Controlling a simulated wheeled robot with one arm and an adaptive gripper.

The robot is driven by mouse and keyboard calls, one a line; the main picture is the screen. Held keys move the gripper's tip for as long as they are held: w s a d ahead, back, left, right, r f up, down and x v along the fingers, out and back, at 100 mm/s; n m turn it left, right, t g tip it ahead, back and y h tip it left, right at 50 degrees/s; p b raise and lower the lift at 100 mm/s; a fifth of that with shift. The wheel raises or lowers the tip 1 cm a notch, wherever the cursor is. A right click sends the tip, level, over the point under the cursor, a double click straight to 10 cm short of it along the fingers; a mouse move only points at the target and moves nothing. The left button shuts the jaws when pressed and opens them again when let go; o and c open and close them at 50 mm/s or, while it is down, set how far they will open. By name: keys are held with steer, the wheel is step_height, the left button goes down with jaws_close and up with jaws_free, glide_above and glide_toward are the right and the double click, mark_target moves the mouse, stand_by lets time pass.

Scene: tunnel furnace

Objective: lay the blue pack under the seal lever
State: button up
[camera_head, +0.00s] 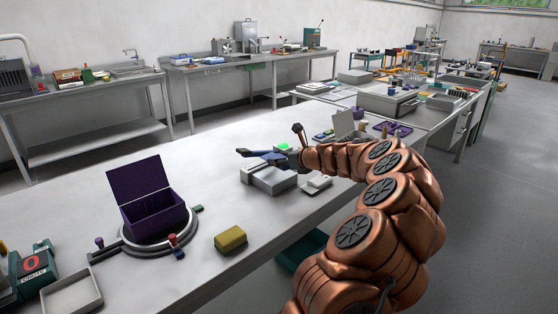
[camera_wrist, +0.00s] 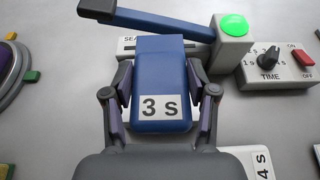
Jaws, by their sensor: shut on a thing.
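The blue pack (camera_wrist: 160,75), marked "3 s", is between the two fingers of my gripper (camera_wrist: 158,90) in the wrist view. The gripper is shut on its sides. The blue seal lever (camera_wrist: 150,20) slants across above the pack's far end, which meets the lever's near edge in the picture; I cannot tell their heights. The pack hides part of the sealer's pale bar (camera_wrist: 128,44). In the camera_head view the sealer body (camera_head: 270,180) stands on the bench below my gripper (camera_head: 278,159), and pack and lever are hard to tell apart there.
A green lamp (camera_wrist: 235,25) tops the lever housing. A timer box (camera_wrist: 275,66) with a dial and red switch stands to its right. A "4 s" label (camera_wrist: 262,165) shows at lower right. A purple open box (camera_head: 155,215) and a yellow block (camera_head: 230,239) stand left on the bench.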

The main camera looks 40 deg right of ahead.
mark_target(271, 172)
steer(key=shift+a+f+b, duration=0.1)
steer(key=shift+f+b, duration=1.9)
steer(key=shift+b, duration=0.2)
steer(key=shift+w+p, duration=1.1)
steer(key=shift+w, duration=1.1)
steer(key=shift+f+p, duration=0.25)
steer(key=shift+p, duration=0.2)
steer(key=o, duration=1.5)
steer(key=shift+r+p, duration=3.55)
steer(key=shift+p, duration=0.3)
